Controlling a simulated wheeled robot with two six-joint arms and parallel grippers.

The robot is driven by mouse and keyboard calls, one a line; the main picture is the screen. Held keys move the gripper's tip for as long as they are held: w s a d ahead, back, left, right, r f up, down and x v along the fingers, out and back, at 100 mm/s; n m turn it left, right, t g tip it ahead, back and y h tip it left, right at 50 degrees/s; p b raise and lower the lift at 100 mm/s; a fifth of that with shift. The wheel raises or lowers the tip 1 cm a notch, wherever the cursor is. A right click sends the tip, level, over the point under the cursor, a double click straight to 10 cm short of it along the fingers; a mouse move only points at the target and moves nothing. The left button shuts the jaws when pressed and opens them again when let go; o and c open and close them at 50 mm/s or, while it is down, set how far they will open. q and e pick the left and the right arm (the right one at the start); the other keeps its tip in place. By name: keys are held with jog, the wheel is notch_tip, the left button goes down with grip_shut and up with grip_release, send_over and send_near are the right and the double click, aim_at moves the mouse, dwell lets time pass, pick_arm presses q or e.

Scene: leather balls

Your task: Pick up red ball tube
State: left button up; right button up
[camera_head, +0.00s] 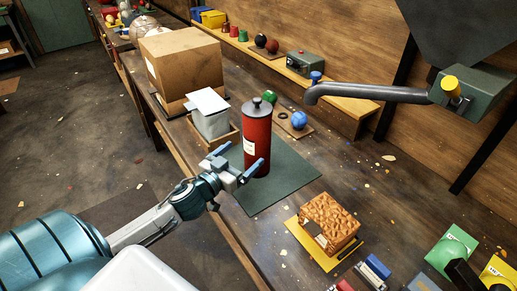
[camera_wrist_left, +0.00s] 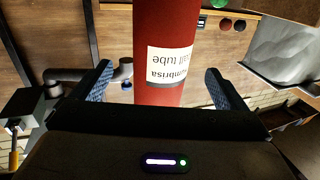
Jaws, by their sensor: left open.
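The red ball tube (camera_head: 257,140) is a tall red cylinder with a dark lid and knob and a white label. It stands upright on a dark green mat (camera_head: 285,183). My left gripper (camera_head: 238,162) is open at the tube's near left side, at its lower half. In the left wrist view the red tube (camera_wrist_left: 165,40) shows between the two fingers of the left gripper (camera_wrist_left: 158,82), with a gap on each side. The printed label (camera_wrist_left: 172,65) shows upside down there. My right gripper is in neither view.
A brown textured block (camera_head: 330,220) on a yellow base is in front right. A grey pipe arm (camera_head: 370,92) reaches in from the right. A blue ball (camera_head: 299,120) sits behind.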

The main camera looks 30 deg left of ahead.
aim_at(249, 147)
pick_arm(q)
jog(key=shift+w+d+f+p, duration=0.1)
jog(key=shift+w+p, duration=0.25)
jog(key=shift+w, duration=1.2)
jog(key=shift+w+r+p, duration=0.25)
jog(key=shift+w+p, duration=0.2)
jog(key=shift+w, duration=0.15)
jog(key=shift+w+f+p, duration=0.2)
jog(key=shift+w+p, duration=0.2)
jog(key=shift+w, duration=1.6)
jog(key=shift+c, duration=0.2)
jog(key=c, duration=1.3)
jog(key=shift+r, duration=0.1)
